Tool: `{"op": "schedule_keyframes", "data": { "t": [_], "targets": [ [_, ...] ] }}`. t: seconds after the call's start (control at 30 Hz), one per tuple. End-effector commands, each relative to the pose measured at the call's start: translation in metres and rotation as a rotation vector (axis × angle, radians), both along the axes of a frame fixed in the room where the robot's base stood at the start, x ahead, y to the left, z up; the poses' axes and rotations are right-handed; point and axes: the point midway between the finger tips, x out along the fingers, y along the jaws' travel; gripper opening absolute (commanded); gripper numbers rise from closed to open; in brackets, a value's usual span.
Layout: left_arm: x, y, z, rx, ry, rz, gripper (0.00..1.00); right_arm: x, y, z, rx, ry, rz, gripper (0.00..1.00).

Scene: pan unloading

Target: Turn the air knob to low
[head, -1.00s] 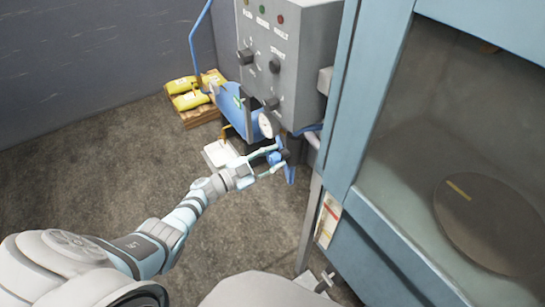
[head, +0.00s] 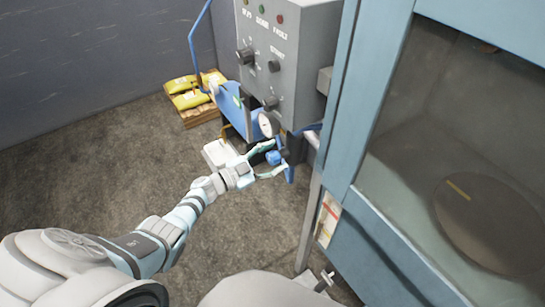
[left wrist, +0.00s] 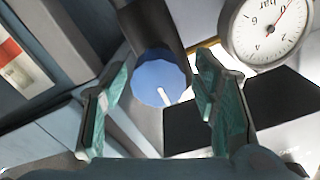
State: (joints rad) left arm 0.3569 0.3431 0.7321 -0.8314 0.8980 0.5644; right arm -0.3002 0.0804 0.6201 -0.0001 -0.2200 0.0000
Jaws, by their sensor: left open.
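The air knob is a round blue knob (head: 274,157) low on the equipment beside the cabinet, just below a white dial gauge (head: 265,123). In the left wrist view its blue face (left wrist: 150,72) bears a short white mark pointing down and slightly right. My left gripper (head: 279,156) is open, with its two green-padded fingers on either side of the knob. In the left wrist view there are visible gaps between the knob and the fingers (left wrist: 158,98). The dial gauge (left wrist: 268,28) shows there at upper right. My right gripper is not in view.
A grey control box (head: 285,60) with knobs and lamps hangs above the gauge. A blue cabinet (head: 362,95) with a window stands close on the right. Yellow sacks (head: 190,100) lie on a pallet at the back. The floor (head: 130,170) to the left is clear.

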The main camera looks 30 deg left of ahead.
Motion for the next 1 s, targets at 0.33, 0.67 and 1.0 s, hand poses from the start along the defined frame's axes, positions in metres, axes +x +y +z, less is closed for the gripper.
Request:
{"op": "schedule_keyframes", "data": {
  "t": [0.33,0.67,1.0],
  "targets": [
    [-0.042,0.025,-0.002,0.005,0.004,0.001,0.54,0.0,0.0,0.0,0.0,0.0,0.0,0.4],
    [-0.101,0.06,-0.001,0.001,0.001,0.0,0.54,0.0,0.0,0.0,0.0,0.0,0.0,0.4],
    [-0.103,0.061,0.0,0.0,0.0,0.0,0.54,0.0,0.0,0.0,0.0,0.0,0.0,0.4]
  ]
}}
